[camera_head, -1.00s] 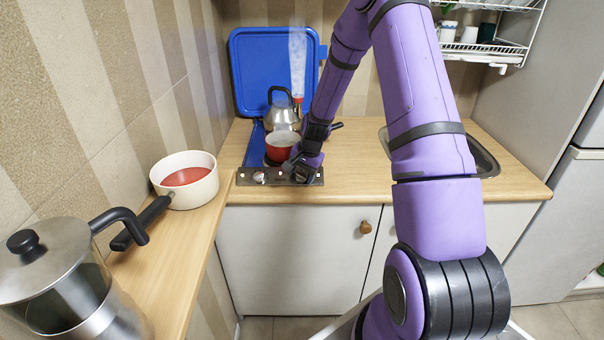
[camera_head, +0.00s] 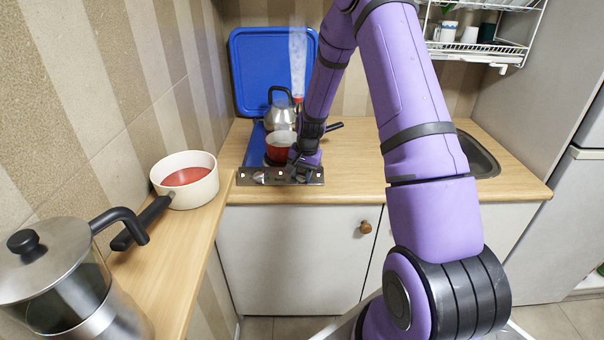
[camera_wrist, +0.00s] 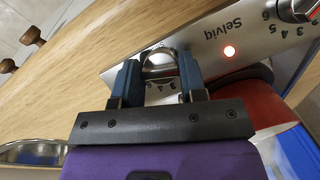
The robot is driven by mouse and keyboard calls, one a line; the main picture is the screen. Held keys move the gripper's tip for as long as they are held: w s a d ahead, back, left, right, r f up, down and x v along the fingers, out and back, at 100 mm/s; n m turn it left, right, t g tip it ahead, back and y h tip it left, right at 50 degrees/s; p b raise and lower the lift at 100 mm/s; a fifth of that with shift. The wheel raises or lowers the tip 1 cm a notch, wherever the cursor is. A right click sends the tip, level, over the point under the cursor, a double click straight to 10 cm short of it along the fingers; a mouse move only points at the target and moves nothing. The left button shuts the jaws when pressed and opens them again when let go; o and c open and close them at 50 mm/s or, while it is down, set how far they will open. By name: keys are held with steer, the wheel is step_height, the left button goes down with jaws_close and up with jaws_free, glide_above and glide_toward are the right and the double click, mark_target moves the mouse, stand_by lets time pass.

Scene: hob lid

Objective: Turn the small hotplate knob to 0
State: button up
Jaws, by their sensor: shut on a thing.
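The steel control panel (camera_head: 245,177) runs along the front edge of the hob, at the worktop edge. In the wrist view its face (camera_wrist: 205,48) shows the word Selviq, a lit red lamp (camera_wrist: 229,51) and two knobs. My gripper (camera_wrist: 160,78) is shut on the right hob knob (camera_wrist: 159,62), one finger on each side. Some digits show beside this knob, but its pointer is not clear. The other knob (camera_wrist: 297,8) is partly in view at the top right, with digits around it. In the head view my gripper (camera_head: 302,174) hides the right knob.
A red pot (camera_head: 279,147) stands on the hob close behind my gripper, with a steel kettle (camera_head: 281,116) behind it. The blue lid (camera_head: 262,70) stands raised at the wall. A white pot (camera_head: 205,190) stands left. The worktop (camera_head: 365,170) to the right is clear.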

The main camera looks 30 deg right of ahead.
mark_target(301, 180)
steer(key=shift+n+g+h, duration=0.4)
steer(key=shift+n+h, duration=0.2)
steer(key=shift+n, duration=0.9)
steer(key=o, duration=0.9)
steer(key=shift+r, duration=0.1)
steer(key=r, duration=1)
steer(key=shift+s+a+r, duration=0.2)
steer(key=shift+a+r, duration=0.05)
steer(key=shift+r, duration=0.05)
steer(key=shift+r, duration=0.1)
